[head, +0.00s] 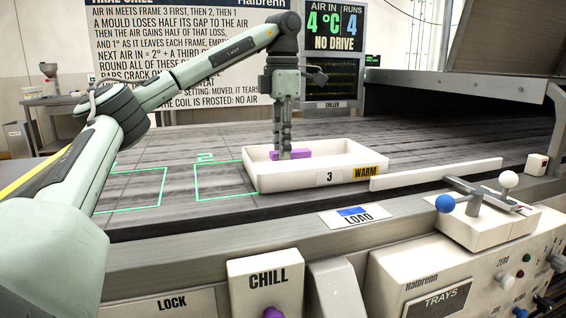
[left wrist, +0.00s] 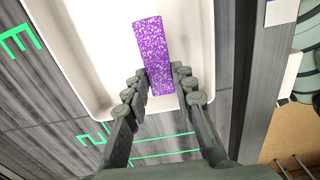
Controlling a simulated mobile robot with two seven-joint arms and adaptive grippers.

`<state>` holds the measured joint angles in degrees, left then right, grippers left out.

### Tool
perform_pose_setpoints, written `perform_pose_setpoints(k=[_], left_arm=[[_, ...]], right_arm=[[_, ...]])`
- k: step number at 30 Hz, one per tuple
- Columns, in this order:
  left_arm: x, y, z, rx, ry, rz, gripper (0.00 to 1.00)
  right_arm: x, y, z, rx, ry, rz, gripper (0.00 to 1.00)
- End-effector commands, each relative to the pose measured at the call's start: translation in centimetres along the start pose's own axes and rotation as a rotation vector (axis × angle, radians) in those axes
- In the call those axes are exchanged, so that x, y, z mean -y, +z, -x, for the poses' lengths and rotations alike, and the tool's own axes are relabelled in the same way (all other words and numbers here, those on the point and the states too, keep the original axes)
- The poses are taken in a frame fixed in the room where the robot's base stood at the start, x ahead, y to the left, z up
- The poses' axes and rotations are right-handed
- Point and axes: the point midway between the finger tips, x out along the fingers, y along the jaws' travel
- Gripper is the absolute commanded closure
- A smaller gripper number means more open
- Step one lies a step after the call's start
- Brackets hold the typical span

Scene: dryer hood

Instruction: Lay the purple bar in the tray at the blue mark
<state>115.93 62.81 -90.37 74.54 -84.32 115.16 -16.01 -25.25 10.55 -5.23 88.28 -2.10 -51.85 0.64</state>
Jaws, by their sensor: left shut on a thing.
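The purple bar (head: 304,154) is held low at the white tray (head: 290,182), within its rim as seen in the head view. In the left wrist view the speckled bar (left wrist: 153,45) lies over the white tray floor (left wrist: 98,55); I cannot tell whether it touches. My left gripper (head: 284,151) points down, shut on the bar near one end. The tray front reads "3" and "WARM". The blue mark (head: 352,211) is on the LOAD plate in front of the tray. My right gripper is not in view.
Green outlined squares (head: 225,181) lie empty on the grey deck left of the tray. A white rail (head: 435,175) runs right of the tray's front. The dark hood (head: 480,90) is beyond.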

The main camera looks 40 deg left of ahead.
Motion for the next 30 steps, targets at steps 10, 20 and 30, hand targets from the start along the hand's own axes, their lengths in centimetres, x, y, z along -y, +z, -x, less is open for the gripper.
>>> perform_pose_setpoints(k=[10,20,30], left_arm=[[0.1,0.2,-3.4,-0.003,-0.003,-0.002,1.00],[0.0,0.2,-4.0,0.002,0.001,-0.001,1.00],[0.0,0.2,-4.3,0.001,0.000,-0.001,0.60]], right_arm=[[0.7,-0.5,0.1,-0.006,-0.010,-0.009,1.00],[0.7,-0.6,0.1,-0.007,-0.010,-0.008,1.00],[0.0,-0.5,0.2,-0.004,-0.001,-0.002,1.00]])
